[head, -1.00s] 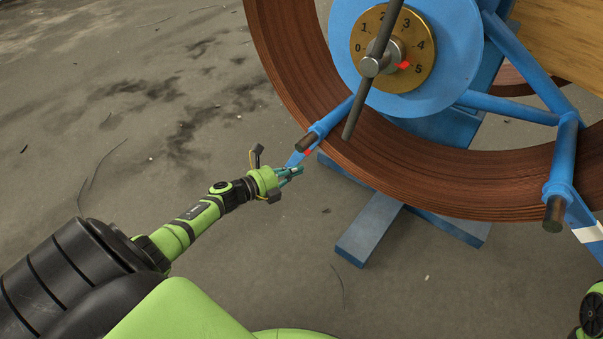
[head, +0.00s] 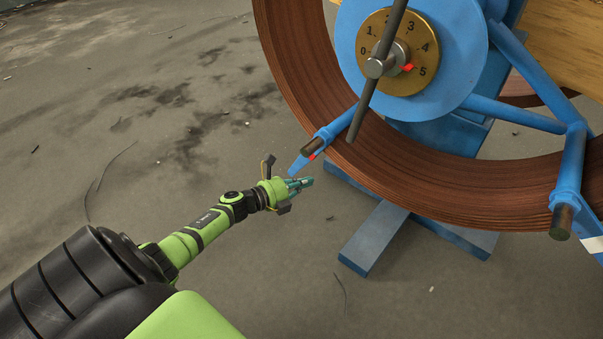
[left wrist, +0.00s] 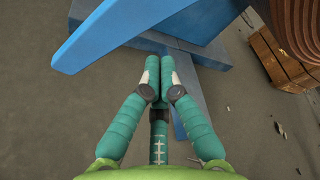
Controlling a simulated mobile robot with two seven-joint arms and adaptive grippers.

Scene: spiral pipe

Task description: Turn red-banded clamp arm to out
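The red-banded clamp arm (head: 300,165) is a short blue bar with a red mark, at the lower left of the copper-brown ring in the head view. It sits by the dark end of a blue spoke and points down and left. My left gripper (head: 307,182) is just below and right of its tip in the picture; I see no contact. My right gripper is out of view.
The large ring (head: 450,190) fills the right side, with a blue hub, a numbered brass dial (head: 375,78) and a dark rod across it. Blue stand feet (head: 372,240) lie below. A white-banded blue arm (head: 590,240) is at right. The floor at left is open.

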